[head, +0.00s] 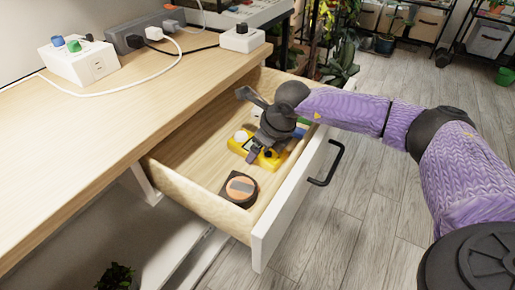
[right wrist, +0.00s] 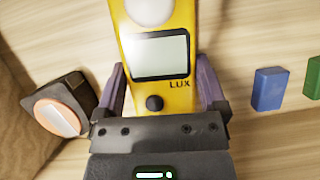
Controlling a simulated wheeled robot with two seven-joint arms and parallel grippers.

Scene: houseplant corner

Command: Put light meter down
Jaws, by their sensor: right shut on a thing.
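The yellow light meter (head: 268,158) is inside the open drawer (head: 185,199), with its white dome and grey screen facing up. In the right wrist view the meter (right wrist: 181,95) shows its screen, a black knob and the letters LUX. My right gripper (head: 262,150) reaches down into the drawer and is shut on the meter, one finger on each side of it in the right wrist view (right wrist: 160,92). Whether the meter touches the drawer floor I cannot tell. My left gripper is not in view.
Blue (right wrist: 269,89) and green (right wrist: 312,78) blocks lie right of the meter. The drawer's black handle (head: 328,165) faces the floor side. Power strips and cables lie on the desktop (head: 110,120).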

